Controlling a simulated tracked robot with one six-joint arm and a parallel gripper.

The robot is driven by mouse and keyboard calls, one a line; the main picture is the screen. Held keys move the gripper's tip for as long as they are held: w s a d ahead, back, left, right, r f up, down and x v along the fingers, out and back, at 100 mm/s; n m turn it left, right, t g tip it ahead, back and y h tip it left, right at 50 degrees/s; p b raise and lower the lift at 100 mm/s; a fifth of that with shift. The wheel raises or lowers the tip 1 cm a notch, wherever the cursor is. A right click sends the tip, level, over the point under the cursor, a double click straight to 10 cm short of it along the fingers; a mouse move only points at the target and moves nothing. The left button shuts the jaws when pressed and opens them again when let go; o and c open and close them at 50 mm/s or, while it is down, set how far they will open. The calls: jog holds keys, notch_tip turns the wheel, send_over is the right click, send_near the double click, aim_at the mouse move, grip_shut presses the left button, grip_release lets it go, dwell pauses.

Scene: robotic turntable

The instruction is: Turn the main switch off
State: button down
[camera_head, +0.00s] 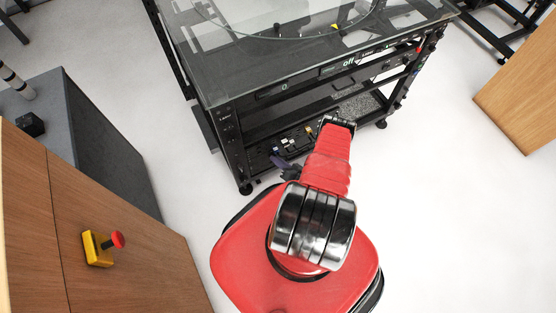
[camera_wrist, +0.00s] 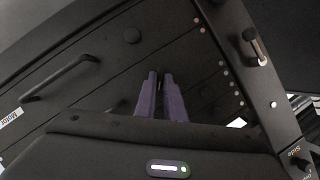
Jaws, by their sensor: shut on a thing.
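The dark turntable frame (camera_head: 235,150) stands ahead in the head view, with "off" on its upper front display (camera_head: 348,63). My gripper (camera_head: 277,160) is low at the front of its lower shelf. In the wrist view, my gripper's purple fingers (camera_wrist: 160,76) are close together at a dark panel (camera_wrist: 110,65). They are shut on a small dark part, mostly hidden between them. I cannot tell for sure whether this is the main switch. A lever switch (camera_wrist: 255,46) with a pale metal pin sits to the right of the fingers, apart from them.
A dark handle (camera_wrist: 60,78) is at left in the wrist view. A lit white indicator (camera_wrist: 167,169) is on the near edge below the fingers. A wooden cabinet (camera_head: 125,270) with a red-knobbed yellow box (camera_head: 98,248) stands at left. White floor (camera_head: 450,220) is clear at right.

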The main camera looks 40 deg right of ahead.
jog(key=shift+w+n+h, duration=0.1)
jog(key=shift+n+h, duration=0.2)
jog(key=shift+a+n+g+h, duration=0.15)
jog(key=shift+n+g+h, duration=0.45)
jog(key=shift+n, duration=0.6)
jog(key=shift+a+n+g+h, duration=0.15)
jog(key=shift+n+g+h, duration=0.15)
jog(key=shift+n+h, duration=0.7)
jog(key=c, duration=1.8)
grip_release()
jog(key=shift+c, duration=0.2)
jog(key=shift+r, duration=0.1)
jog(key=v, duration=1.3)
jog(key=shift+s, duration=0.35)
